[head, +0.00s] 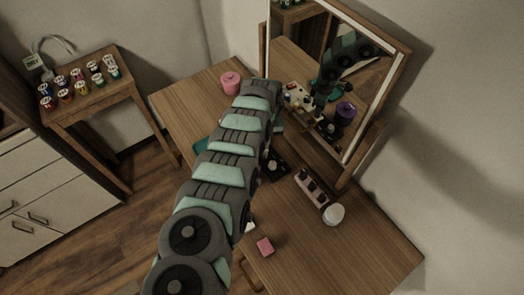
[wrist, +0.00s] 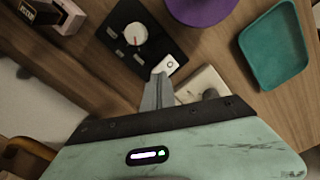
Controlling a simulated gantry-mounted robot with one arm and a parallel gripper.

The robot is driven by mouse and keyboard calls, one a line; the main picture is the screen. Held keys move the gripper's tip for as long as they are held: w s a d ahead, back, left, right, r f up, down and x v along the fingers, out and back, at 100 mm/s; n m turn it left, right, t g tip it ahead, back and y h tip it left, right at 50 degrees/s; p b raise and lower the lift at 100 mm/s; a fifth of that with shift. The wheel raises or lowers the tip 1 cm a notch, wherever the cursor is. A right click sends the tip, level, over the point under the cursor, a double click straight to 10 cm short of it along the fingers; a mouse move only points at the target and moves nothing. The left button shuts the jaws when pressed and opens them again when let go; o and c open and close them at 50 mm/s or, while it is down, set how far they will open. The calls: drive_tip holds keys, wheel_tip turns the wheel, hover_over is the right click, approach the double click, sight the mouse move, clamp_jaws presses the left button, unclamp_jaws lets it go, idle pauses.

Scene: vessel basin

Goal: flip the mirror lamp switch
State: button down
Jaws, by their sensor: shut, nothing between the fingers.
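In the wrist view a black panel (wrist: 125,28) lies on the wooden table, with a round white dial (wrist: 133,36) marked in red. At its near corner is a white rocker switch (wrist: 166,64) with a small ring mark; I take this as the lamp switch, though no label confirms it. My gripper (wrist: 159,80) is shut and empty. Its fingertips appear right beside the rocker; I cannot tell whether they touch it. In the head view the black panel (head: 275,168) shows partly behind my arm, which hides the gripper. The framed mirror (head: 335,75) stands at the back.
A beige box (wrist: 203,84) is right beside the fingers. A purple round object (wrist: 202,8) and a teal tray (wrist: 274,45) lie beyond. A rack of small bottles (head: 311,187), a white jar (head: 333,214) and a pink block (head: 265,246) stand right of my arm.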

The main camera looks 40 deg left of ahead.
drive_tip(key=shift+f+b, duration=0.7)
drive_tip(key=shift+f, duration=0.2)
idle(0.4)
wheel_tip(320, 180, up, 7)
drive_tip(key=p, duration=0.7)
drive_tip(key=shift+p, duration=0.3)
